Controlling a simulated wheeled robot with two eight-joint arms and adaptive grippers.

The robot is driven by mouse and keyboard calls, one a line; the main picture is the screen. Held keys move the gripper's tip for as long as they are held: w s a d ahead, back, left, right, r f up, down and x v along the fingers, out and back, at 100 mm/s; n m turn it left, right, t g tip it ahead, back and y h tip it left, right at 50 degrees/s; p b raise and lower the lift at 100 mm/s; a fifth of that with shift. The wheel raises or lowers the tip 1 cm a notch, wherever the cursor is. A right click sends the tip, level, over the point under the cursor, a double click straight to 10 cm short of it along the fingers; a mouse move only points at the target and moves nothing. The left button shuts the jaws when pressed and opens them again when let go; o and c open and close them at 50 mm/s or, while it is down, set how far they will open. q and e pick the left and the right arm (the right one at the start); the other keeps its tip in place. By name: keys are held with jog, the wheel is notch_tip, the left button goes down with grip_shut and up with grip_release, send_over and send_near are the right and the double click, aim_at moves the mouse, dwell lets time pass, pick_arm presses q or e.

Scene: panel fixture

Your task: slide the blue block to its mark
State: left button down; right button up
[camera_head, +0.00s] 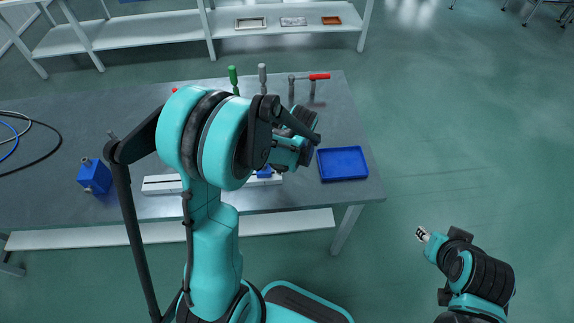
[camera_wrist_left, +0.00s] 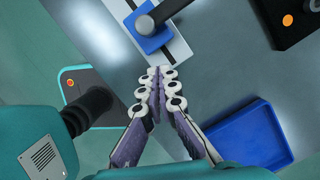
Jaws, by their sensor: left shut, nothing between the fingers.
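The blue block (camera_wrist_left: 147,38) sits on a white rail (camera_wrist_left: 180,52) and has a grey upright handle (camera_wrist_left: 163,10). In the head view only a sliver of the blue block (camera_head: 264,173) shows, beside my arm, on the right part of the rail (camera_head: 160,185). My left gripper (camera_wrist_left: 157,72) is shut and empty, its fingertips just short of the block in the wrist view and apart from the handle. My left arm hides this gripper in the head view. My right gripper (camera_head: 421,234) hangs off the table at the right; its jaws are too small to read. I cannot make out the mark.
A blue tray (camera_head: 342,164) lies right of the rail. A separate blue box with grey fittings (camera_head: 94,177) stands at the left, near cables (camera_head: 30,135). Green and grey handled tools (camera_head: 233,78) and a red-handled piece (camera_head: 318,77) stand at the back.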

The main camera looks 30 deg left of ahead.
aim_at(269, 170)
pick_arm(q)
jog(key=shift+s+a+r, duration=0.1)
jog(key=shift+s+a, duration=0.05)
jog(key=shift+a, duration=0.6)
jog(key=shift+s+a+r, duration=0.1)
jog(key=shift+a, duration=0.65)
jog(key=shift+s+a, duration=0.1)
jog(key=s+a, duration=0.1)
jog(key=a, duration=0.1)
jog(key=s+a, duration=0.1)
jog(key=a, duration=0.1)
jog(key=s+a, duration=0.2)
jog(key=shift+a+b, duration=0.35)
